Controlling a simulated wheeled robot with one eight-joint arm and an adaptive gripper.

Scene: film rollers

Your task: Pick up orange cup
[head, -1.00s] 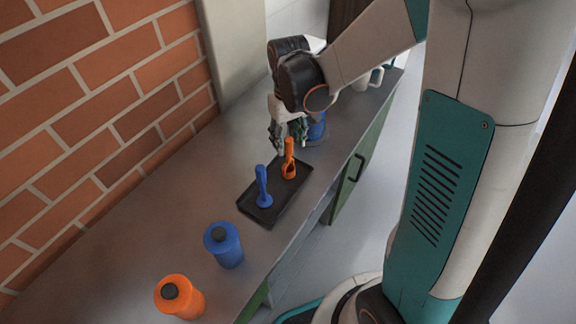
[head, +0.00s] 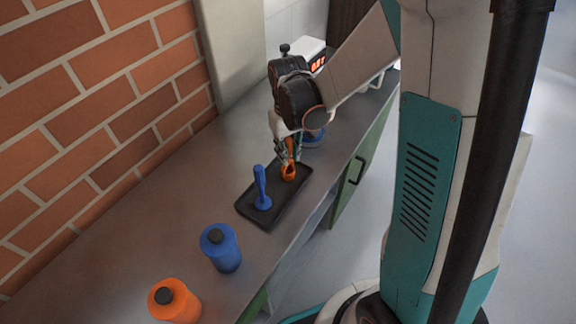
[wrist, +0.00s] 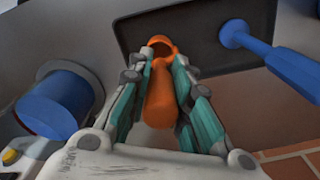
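The orange cup (head: 288,173) is a small scoop with an upright handle. It stands near the far end of a black tray (head: 245,213), its bowl low and its handle pointing up. My gripper (head: 287,155) is over it with the fingers pointing down on both sides of the handle. In the wrist view, the orange handle (wrist: 160,105) lies between the teal-padded fingers (wrist: 164,70), very close to the tips. Whether the pads press on it cannot be made out. The cup's bowl (wrist: 160,43) shows beyond the fingertips, over the dark tray (wrist: 205,35).
A blue scoop (head: 262,190) stands on the same tray, nearer the camera. A blue bottle (head: 221,250) and an orange bottle (head: 175,303) stand at the near end of the counter. A blue object (wrist: 55,103) is beside my gripper. A brick wall (head: 90,110) borders the counter.

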